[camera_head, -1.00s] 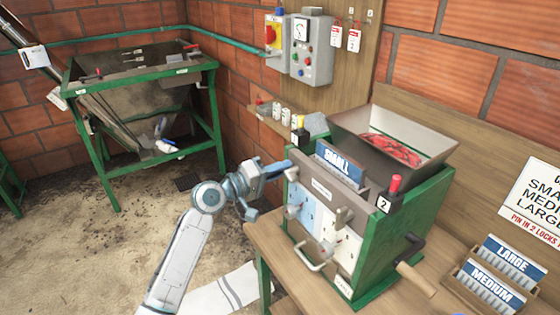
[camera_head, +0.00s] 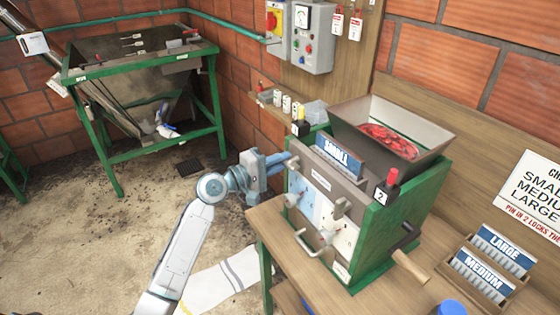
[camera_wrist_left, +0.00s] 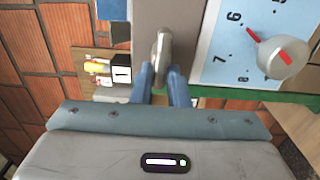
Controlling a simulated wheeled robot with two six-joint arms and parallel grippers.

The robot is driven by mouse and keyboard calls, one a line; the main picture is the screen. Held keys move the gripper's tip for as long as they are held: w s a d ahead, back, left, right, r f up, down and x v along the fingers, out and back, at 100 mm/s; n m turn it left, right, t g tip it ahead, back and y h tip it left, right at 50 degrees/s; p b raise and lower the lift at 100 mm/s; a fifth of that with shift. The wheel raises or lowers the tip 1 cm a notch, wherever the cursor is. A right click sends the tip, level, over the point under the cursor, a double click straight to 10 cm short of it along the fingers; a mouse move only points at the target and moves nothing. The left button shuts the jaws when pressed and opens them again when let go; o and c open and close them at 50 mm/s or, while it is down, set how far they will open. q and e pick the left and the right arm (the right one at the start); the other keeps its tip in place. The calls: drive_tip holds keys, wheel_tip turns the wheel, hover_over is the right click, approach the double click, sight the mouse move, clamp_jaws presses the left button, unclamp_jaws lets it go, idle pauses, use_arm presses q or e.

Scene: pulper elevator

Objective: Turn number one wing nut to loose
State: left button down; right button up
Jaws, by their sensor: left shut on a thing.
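The green and grey pulper (camera_head: 385,225) stands on the wooden bench, with a SMALL plate (camera_head: 339,158) in its top slot. My left gripper (camera_head: 290,161) is at the pulper's upper left front corner. In the left wrist view its two blue fingers (camera_wrist_left: 163,80) are shut on a metal wing nut (camera_wrist_left: 162,47) on a grey bar; in the head view the gripper hides this nut. A black tag marked 1 (camera_wrist_left: 121,73) with a yellow pin is beside it; the tag also shows in the head view (camera_head: 300,129). My right gripper is out of view.
A round knob (camera_wrist_left: 281,58) on a numbered blue dial is close to the right of my fingers. A crank handle (camera_head: 410,267) sticks out at the pulper's right. A rack with LARGE and MEDIUM plates (camera_head: 487,270) and a blue lid (camera_head: 449,307) are at the right.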

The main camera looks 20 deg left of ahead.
use_arm(q)
drive_tip(key=shift+s+f, duration=0.1)
drive_tip(key=shift+f, duration=0.25)
drive_tip(key=c, duration=1.4)
unclamp_jaws()
drive_tip(key=shift+d+r, duration=0.1)
drive_tip(key=shift+r, duration=0.1)
drive_tip(key=shift+s, duration=0.1)
drive_tip(key=b+v, duration=0.4)
drive_tip(key=v, duration=0.6)
drive_tip(key=shift+s+a, duration=0.25)
drive_tip(key=shift+a, duration=0.05)
drive_tip(key=shift+o, duration=0.2)
